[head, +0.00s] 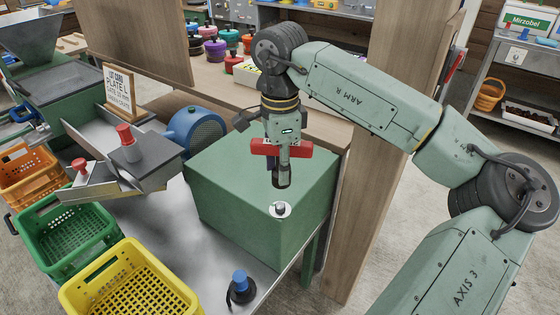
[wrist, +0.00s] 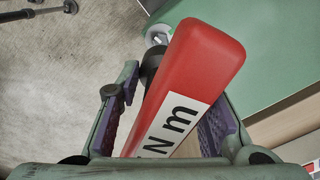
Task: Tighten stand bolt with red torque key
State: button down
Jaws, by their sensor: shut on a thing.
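My gripper (head: 283,150) is shut on the red torque key (head: 262,147), above the green stand. The key's red bar lies crosswise in the jaws, and its dark socket (head: 282,177) points down. In the wrist view, the red key (wrist: 205,55), lettered "N m", fills the space between my jaws (wrist: 172,110). The bolt (wrist: 157,36) shows partly beyond it; the key hides the rest.
Yellow (head: 130,285), green (head: 65,222) and orange (head: 28,172) crates are at left, near a sorting machine. A wooden post (head: 365,190) stands close right of the stand.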

jog(key=shift+a, duration=0.1)
jog(key=shift+a, duration=0.1)
jog(key=b, duration=0.5)
send_over(279, 206)
jog(key=shift+f, duration=2.95)
jog(key=shift+f, duration=0.1)
jog(key=shift+f+b, duration=1.4)
jog(key=m+b, duration=0.1)
jog(key=m, duration=0.2)
jog(key=shift+r+m, duration=0.1)
jog(key=shift+m, duration=0.9)
